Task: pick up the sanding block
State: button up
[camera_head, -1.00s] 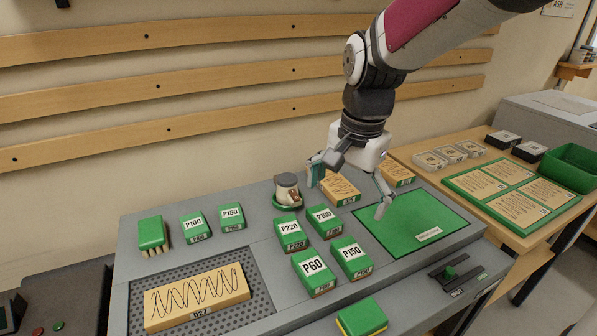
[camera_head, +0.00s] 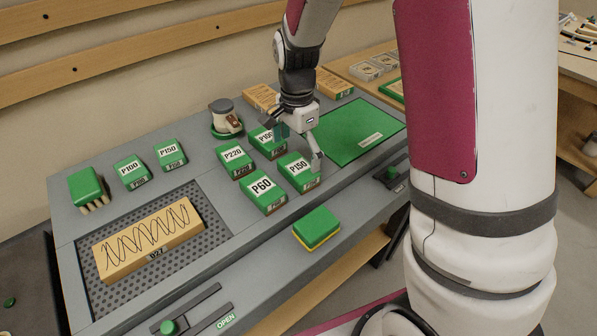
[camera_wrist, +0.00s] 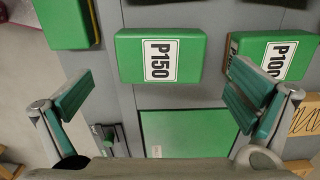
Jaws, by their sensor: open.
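Green sanding blocks with white grit labels stand in a group on the grey bench: P220 (camera_head: 235,161), P100 (camera_head: 268,141), P60 (camera_head: 263,190) and P150 (camera_head: 298,172). My gripper (camera_head: 299,148) is open and empty above the P150 and P100 blocks. In the wrist view, the P150 block (camera_wrist: 160,56) lies ahead of and between the open fingers, apart from them. The P100 block (camera_wrist: 275,55) is partly behind the right finger. More green blocks, P100 (camera_head: 131,170) and another P150 (camera_head: 171,154), stand further left. Which block the task means cannot be told.
A green-and-yellow block (camera_head: 316,227) lies near the front edge. A wooden board marked 027 (camera_head: 148,240) lies on the perforated panel. A green mat (camera_head: 350,128), a brush (camera_head: 87,187) and a round pot (camera_head: 224,117) are also on the bench.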

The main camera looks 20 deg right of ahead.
aim_at(298, 167)
jog(key=shift+w+d+f, duration=0.1)
jog(key=shift+d+f, duration=0.05)
jog(key=shift+f, duration=2.7)
jog(key=c, duration=1.1)
